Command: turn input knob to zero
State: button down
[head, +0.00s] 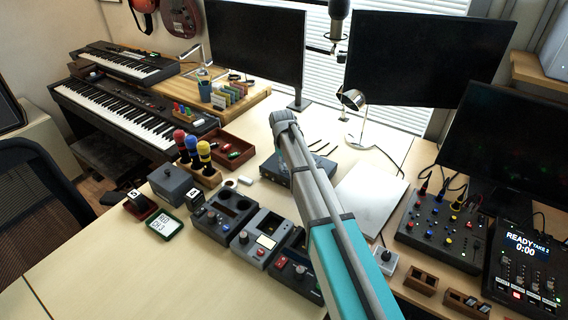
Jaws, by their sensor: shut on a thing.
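Several knobbed units stand on the desk, and I cannot read which one carries the input knob. A dark box (270,169) sits mid-desk, partly behind my arm. A small grey box with a knob (384,259) stands right of my arm. My arm reaches up and left over the desk.
A mixer (440,228) and a recorder reading READY (525,262) stand at the right. A closed silver laptop (368,205), a chrome lamp (366,120) and a rack of coloured-handled tools (198,165) stand around the arm. The front left desk is clear.

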jog(key=shift+w+n, duration=0.25)
jog(key=shift+n, duration=0.65)
jog(key=shift+c, duration=2.1)
grip_release()
jog(key=shift+s, duration=0.1)
